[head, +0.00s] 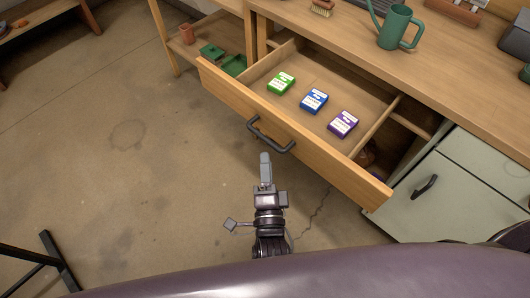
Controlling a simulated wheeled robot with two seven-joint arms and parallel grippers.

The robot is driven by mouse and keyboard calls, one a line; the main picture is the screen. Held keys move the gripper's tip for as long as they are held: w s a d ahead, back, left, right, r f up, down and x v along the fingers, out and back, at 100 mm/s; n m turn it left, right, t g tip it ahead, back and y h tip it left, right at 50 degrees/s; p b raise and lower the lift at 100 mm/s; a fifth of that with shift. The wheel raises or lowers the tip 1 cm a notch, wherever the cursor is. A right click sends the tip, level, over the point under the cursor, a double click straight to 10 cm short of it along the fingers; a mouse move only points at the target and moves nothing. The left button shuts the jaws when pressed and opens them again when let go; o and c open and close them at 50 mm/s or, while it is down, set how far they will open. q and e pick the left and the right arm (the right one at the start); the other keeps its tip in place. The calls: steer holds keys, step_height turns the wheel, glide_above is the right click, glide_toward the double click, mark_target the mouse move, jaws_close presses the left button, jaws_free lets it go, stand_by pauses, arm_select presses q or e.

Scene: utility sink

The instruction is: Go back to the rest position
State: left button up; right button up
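My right gripper (265,170) is in the lower middle of the head view, pointing away from me toward the open drawer (225,89). Its fingertips appear just short of the drawer's dark handle (270,136), with a small gap in the picture. The fingers line up in this view, so I cannot tell whether they are open or shut. No object shows in them. My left gripper is not in view. The drawer is pulled out and holds a green packet (281,83), a blue packet (314,101) and a purple packet (343,124).
The wooden bench (345,40) carries a green watering can (396,27) and a brush (321,6). A pale green cabinet (450,195) stands right of the drawer. The concrete floor (120,150) at left is mostly clear.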

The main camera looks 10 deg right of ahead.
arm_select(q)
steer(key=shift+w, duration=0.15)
